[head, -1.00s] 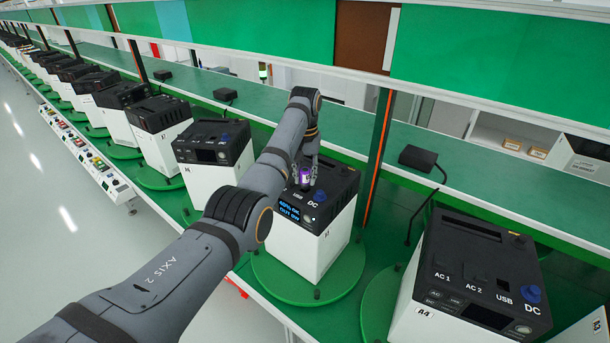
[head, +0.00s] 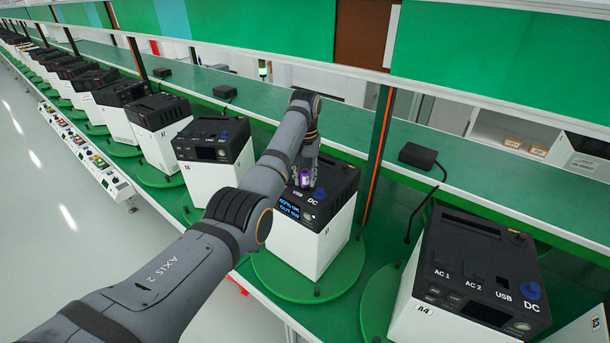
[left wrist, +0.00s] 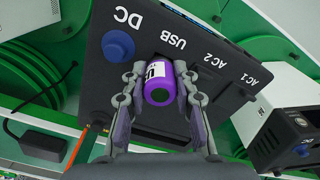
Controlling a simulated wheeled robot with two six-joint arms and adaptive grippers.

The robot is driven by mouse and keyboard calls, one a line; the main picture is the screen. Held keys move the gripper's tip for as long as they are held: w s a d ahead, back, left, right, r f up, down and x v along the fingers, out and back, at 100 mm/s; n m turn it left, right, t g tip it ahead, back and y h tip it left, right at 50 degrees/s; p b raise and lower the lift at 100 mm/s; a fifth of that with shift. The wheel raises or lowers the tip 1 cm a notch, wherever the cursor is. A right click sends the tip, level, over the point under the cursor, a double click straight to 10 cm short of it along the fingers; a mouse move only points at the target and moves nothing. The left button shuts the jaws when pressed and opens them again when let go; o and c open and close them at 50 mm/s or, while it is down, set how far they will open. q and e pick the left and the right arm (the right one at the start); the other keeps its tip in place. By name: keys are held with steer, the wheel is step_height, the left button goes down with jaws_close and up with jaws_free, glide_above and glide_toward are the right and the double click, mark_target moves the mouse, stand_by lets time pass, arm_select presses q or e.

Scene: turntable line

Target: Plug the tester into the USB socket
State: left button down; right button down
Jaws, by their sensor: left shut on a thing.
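The tester (head: 305,179) is a small purple cylinder with a white label; it also shows in the left wrist view (left wrist: 159,95). My left gripper (head: 306,168) is shut on it, with one finger on each side in the left wrist view (left wrist: 159,76). The tester stands over the black top of a white power station (head: 307,248), beside the USB label (left wrist: 174,41). The USB socket is hidden beneath the tester, so I cannot tell how deep it sits. The station's front display (head: 289,208) is lit blue. My right gripper is not in view.
The station stands on a green round turntable (head: 288,285). A blue knob (left wrist: 117,43) sits by the DC label. Another station marked A4 (head: 470,270) stands at right, and several more line up at left. A black adapter box (head: 418,155) lies on the shelf behind.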

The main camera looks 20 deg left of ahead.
arm_select(q)
steer(key=shift+f, duration=0.5)
steer(key=c, duration=1)
jaws_free()
steer(key=shift+o, duration=0.2)
